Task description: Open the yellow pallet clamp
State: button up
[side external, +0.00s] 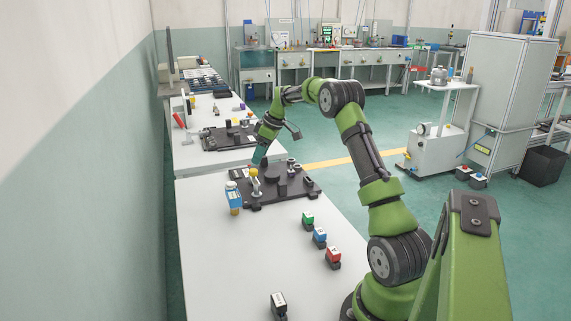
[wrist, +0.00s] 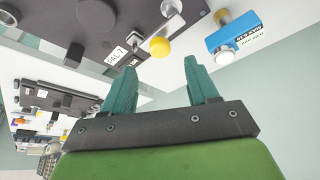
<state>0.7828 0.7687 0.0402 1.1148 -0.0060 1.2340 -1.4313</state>
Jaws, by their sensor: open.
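The yellow pallet clamp (side external: 254,172) stands at the near left part of the dark pallet fixture (side external: 290,186), as a yellow knob on a pale post. In the wrist view its round yellow knob (wrist: 160,47) lies just beyond and between my fingertips, beside a white pallet label (wrist: 116,56). My gripper (side external: 259,160) has teal fingers and is close above the knob in the side view. In the wrist view my gripper (wrist: 160,62) is open with nothing between the fingers. I cannot tell whether a finger touches the knob.
A blue box (side external: 233,194) stands just left of the clamp; it also shows in the wrist view (wrist: 236,38). Green, blue and red small blocks (side external: 319,237) stand on the white table (side external: 235,270). A second dark fixture (side external: 228,137) is on the table behind.

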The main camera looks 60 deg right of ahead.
aim_at(253, 170)
jog(key=x, duration=0.6)
jog(key=shift+w, duration=0.1)
jog(key=shift+c, duration=0.2)
grip_shut()
